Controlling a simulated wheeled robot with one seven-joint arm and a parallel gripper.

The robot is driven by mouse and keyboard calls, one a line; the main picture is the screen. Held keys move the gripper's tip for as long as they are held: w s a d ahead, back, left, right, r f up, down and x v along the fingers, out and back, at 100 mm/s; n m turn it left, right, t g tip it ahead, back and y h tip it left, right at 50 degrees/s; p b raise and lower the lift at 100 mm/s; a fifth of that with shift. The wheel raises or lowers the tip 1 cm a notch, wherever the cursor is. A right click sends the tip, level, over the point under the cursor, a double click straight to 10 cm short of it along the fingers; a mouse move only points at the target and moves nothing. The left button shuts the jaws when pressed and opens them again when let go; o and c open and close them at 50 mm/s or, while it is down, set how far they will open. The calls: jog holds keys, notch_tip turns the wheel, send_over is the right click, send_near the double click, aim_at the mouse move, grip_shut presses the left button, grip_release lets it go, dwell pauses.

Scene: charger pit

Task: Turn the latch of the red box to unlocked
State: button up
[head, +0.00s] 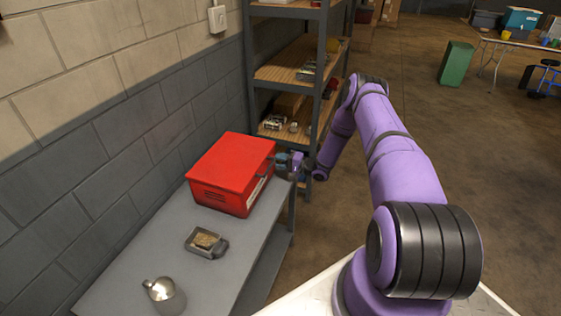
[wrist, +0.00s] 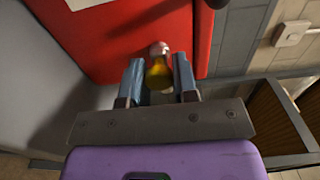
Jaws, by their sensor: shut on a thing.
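The red box (head: 232,165) sits shut at the far end of the grey table (head: 150,262), against the wall. In the wrist view its red face (wrist: 105,38) fills the upper part. The latch (wrist: 159,72), a small knob with a yellow part and a pale and red end, stands out from that face. My gripper (wrist: 158,72) is shut on the latch, with one finger on each side of it. In the head view my gripper (head: 291,166) is at the box's right side, and the latch is too small to make out there.
A small dish with brown contents (head: 206,242) and a silver container (head: 162,293) stand on the table nearer me. A metal shelf unit (head: 295,75) rises just behind the box and my gripper. Open floor (head: 430,130) lies to the right.

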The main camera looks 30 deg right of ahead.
jog(key=shift+s, duration=0.1)
dwell(0.3)
jog(key=o, duration=0.9)
jog(key=shift+d, duration=0.1)
jog(key=v, duration=1)
jog(key=shift+s+d, duration=0.2)
jog(key=shift+s, duration=0.1)
jog(key=shift+w, duration=0.1)
